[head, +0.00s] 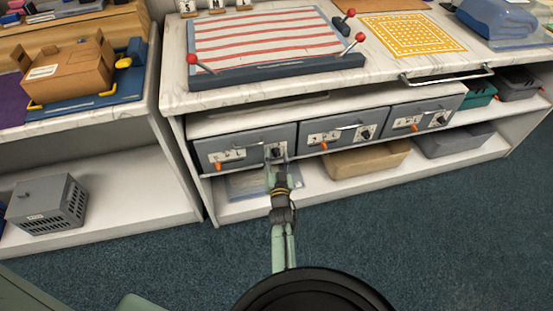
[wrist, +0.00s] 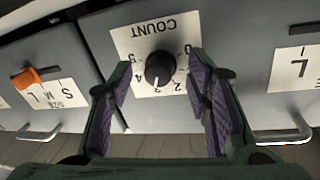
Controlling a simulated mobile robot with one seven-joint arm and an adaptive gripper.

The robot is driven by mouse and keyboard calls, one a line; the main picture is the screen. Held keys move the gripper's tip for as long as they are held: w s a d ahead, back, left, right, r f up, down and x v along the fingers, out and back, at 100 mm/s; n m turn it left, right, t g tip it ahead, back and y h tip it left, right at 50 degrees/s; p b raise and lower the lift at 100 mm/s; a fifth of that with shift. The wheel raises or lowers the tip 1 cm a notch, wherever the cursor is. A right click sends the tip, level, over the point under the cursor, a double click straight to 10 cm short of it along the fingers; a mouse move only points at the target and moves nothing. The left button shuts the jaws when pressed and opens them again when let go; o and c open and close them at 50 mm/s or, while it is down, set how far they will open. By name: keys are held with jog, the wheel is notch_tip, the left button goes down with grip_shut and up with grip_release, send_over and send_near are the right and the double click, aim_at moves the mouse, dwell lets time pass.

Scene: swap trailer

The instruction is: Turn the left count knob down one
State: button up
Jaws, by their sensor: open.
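The left count knob (wrist: 160,68) is a round black dial with a white pointer line, on a white plate (wrist: 137,47) lettered COUNT that appears upside down in the wrist view. The pointer aims toward the bottom of the picture, near the small digits beside the 2; the exact number is hard to read. In the head view the knob (head: 277,152) is on the leftmost grey drawer (head: 246,139). My gripper (wrist: 160,84) is open, its purple-padded fingers on either side of the knob with gaps. In the head view my gripper (head: 279,170) reaches that drawer's right part.
An orange slider (wrist: 27,77) on a size plate is left of the knob in the wrist view. Two similar drawers (head: 345,131) stand to the right in the head view. A bin (head: 368,158) is on the shelf below. The blue floor in front is clear.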

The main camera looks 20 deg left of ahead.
grip_shut()
dwell(0.5)
jog(key=shift+f+b, duration=0.1)
jog(key=shift+b, duration=0.2)
jog(key=n+b, duration=0.2)
jog(key=shift+f+n+b, duration=0.2)
jog(key=shift+n+b, duration=0.1)
jog(key=shift+n, duration=0.1)
jog(key=n+b, duration=0.1)
jog(key=n, duration=0.1)
jog(key=shift+n+t+y+b, duration=0.3)
jog(key=shift+r+n+y+b, duration=0.1)
jog(key=shift+n+y+b, duration=0.45)
jog(key=shift+n, duration=1.35)
